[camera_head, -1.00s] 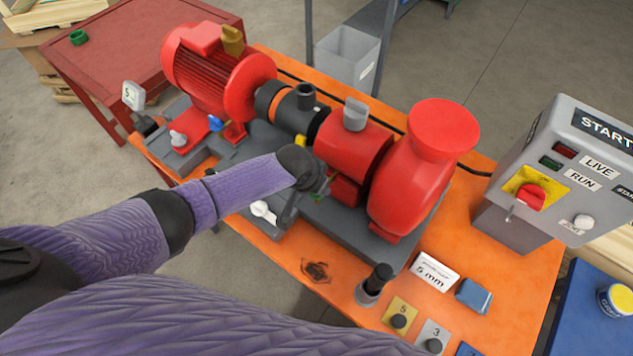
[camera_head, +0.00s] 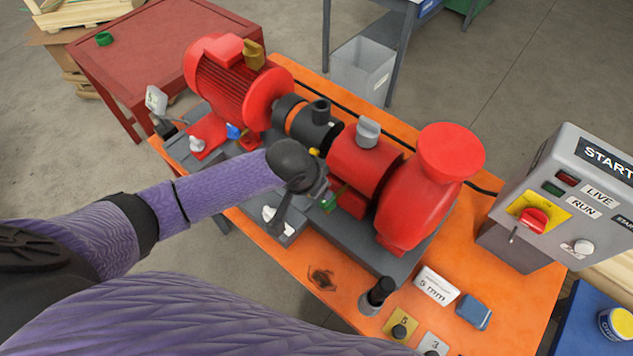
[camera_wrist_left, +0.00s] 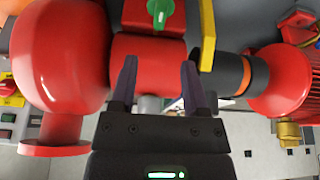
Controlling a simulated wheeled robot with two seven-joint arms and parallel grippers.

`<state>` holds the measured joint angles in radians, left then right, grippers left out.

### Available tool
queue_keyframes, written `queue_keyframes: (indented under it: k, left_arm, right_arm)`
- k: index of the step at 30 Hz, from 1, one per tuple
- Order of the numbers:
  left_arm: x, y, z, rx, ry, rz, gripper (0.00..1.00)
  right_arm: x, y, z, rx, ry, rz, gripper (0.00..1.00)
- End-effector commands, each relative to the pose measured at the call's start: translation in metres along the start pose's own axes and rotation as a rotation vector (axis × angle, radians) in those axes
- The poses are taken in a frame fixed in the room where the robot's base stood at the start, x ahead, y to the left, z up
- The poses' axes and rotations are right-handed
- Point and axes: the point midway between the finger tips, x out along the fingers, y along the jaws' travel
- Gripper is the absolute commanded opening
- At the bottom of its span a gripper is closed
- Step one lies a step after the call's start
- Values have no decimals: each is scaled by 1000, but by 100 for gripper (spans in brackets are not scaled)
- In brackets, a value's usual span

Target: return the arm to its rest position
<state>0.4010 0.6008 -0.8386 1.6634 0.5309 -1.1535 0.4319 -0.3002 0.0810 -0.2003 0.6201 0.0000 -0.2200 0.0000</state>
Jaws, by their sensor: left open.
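My left arm comes in from the left in the head view, with its gripper (camera_head: 311,199) in front of the pump skid, near the coupling and the red bearing housing (camera_head: 361,158). In the left wrist view the two fingers of the left gripper (camera_wrist_left: 159,85) stand apart with nothing between them. Beyond them is the red housing with a green valve handle (camera_wrist_left: 166,14), and a yellow part (camera_wrist_left: 207,35) lies close to the right finger. The red pump volute (camera_head: 418,205) and red motor (camera_head: 232,85) stand on either side. My right gripper is not in view.
The orange table (camera_head: 377,270) carries the skid. A grey control box (camera_head: 562,190) stands at right. A black post (camera_head: 377,292), a white card (camera_head: 436,286), a blue block (camera_head: 473,309) and numbered plates are near the front edge. A red table (camera_head: 150,50) is behind left.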

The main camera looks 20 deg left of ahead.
Motion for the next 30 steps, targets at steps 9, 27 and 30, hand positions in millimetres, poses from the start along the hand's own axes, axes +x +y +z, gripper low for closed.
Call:
queue_keyframes:
  k: [9, 27, 30]
  left_arm:
    - [1, 2, 1, 2, 0, 5, 59]
    - [-87, 54, 114, -99, -29, -13, 59]
    - [-106, 40, 143, -150, -88, -85, 59]
  right_arm:
    - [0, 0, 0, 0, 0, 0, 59]
    - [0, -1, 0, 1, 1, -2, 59]
    - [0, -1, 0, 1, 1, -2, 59]
